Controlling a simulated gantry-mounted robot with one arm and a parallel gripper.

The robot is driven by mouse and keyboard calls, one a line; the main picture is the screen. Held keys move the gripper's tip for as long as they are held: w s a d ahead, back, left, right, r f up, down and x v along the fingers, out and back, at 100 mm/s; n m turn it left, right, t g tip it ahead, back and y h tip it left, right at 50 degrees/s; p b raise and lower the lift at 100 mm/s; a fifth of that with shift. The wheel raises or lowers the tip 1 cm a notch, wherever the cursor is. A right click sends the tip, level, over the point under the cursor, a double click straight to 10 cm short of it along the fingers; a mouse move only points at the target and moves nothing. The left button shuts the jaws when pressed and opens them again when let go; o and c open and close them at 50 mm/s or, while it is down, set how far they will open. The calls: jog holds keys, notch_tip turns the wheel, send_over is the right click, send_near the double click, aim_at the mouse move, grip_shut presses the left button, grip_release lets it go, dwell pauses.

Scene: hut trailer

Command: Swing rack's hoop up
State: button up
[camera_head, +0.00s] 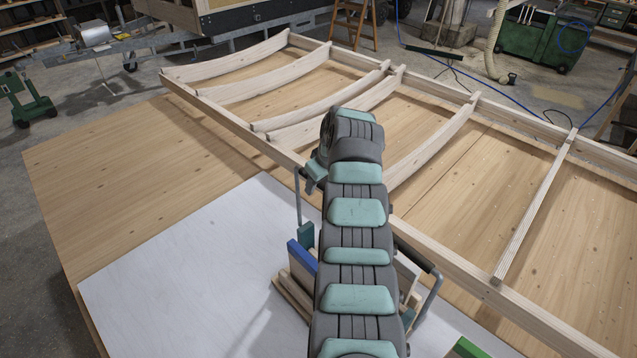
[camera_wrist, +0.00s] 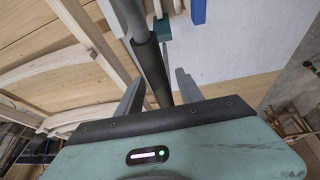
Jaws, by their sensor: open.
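The rack (camera_head: 307,234) stands on the white sheet in the head view, with wooden pieces in it, partly hidden behind my arm. Its grey metal hoop (camera_head: 298,200) shows on both sides of my arm, with a dark sleeve on the right part. In the wrist view the hoop's dark sleeve (camera_wrist: 152,68) runs lengthwise between the fingers of my gripper (camera_wrist: 160,83). My gripper is open, a finger on either side of the sleeve; I cannot tell whether either touches it.
A wooden frame with curved ribs (camera_head: 440,140) lies across the table behind and to the right of the rack. The white sheet (camera_head: 180,280) is clear to the left. A blue piece (camera_head: 301,256) stands at the rack's left; a green piece (camera_head: 468,348) is at the front right.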

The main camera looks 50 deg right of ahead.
jog(key=b+v, duration=0.1)
jog(key=v, duration=0.9)
jog(key=shift+r+b, duration=0.2)
jog(key=shift+b, duration=0.2)
jog(key=shift+s+a+r, duration=0.1)
jog(key=shift+s+r, duration=0.05)
